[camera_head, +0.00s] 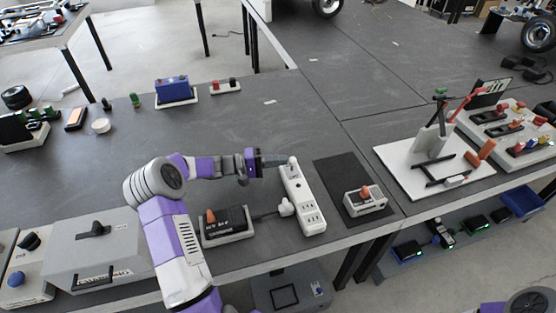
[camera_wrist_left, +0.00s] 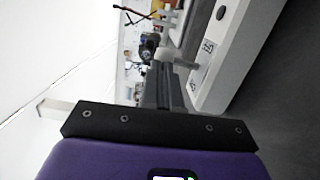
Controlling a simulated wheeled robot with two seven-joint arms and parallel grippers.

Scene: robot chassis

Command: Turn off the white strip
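The white strip (camera_head: 311,217) lies on the dark table right of centre, its long side running away from me. It has sockets along its top, a plug at its near left side, and a small pale knob at its far end. My left gripper (camera_head: 276,161) reaches in from the left, with its fingertips beside that far end. Its fingers look closed together and empty in the left wrist view (camera_wrist_left: 164,85), where the strip (camera_wrist_left: 222,50) runs along their right. I cannot tell whether the fingertips touch the knob. My right gripper is out of view.
A grey box with an orange switch (camera_head: 228,228) sits left of the strip, with a cable between them. A small white switch box (camera_head: 365,202) stands on a black mat to the right. A white board (camera_head: 396,167) with a stand is further right.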

